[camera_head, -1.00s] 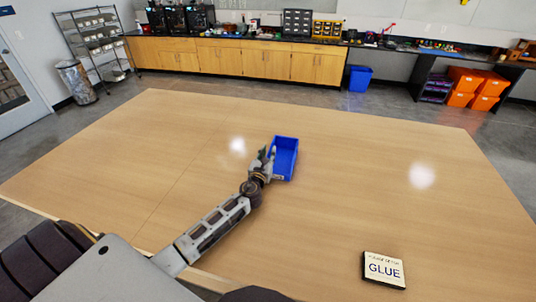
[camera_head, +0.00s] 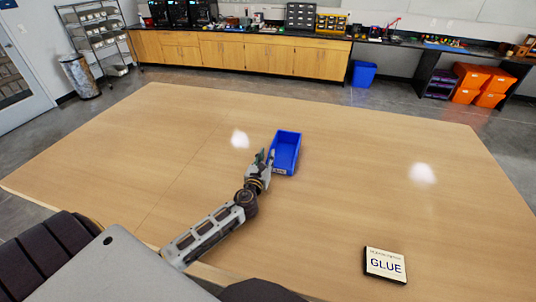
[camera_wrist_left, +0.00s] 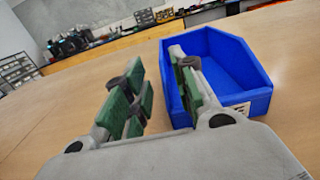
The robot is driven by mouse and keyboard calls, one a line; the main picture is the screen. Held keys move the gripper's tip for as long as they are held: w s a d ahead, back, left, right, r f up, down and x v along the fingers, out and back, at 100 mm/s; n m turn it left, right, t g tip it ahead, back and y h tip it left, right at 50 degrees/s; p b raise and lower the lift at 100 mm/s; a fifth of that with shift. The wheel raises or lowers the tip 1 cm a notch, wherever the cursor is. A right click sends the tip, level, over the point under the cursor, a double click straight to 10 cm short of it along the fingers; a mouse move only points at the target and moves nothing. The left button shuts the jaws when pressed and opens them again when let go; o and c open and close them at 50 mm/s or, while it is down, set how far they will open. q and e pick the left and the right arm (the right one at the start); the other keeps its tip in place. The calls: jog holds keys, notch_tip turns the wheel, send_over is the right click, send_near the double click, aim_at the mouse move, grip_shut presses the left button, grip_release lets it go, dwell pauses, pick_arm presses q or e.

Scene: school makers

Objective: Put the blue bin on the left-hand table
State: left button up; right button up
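The blue bin (camera_head: 284,153) stands upright and open-topped on the wooden tabletop, right of a faint seam. The part left of the seam is the left-hand table (camera_head: 110,150), and its top is bare. My left gripper (camera_head: 267,160) is at the bin's near-left side. In the left wrist view the gripper (camera_wrist_left: 160,90) has its green-padded fingers apart. The right finger overlaps the left wall of the bin (camera_wrist_left: 235,65); I cannot tell whether it is inside the wall or touching. The left finger is outside the bin. My right gripper is not in view.
A GLUE sign (camera_head: 385,265) lies at the near right of the right-hand table (camera_head: 400,190). Another blue bin (camera_head: 363,74) stands on the floor by the back cabinets (camera_head: 250,56). The tabletop is otherwise clear.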

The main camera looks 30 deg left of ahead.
pick_arm(q)
jog(key=shift+b+v, duration=0.35)
jog(key=shift+v, duration=2.5)
jog(key=shift+s, duration=0.1)
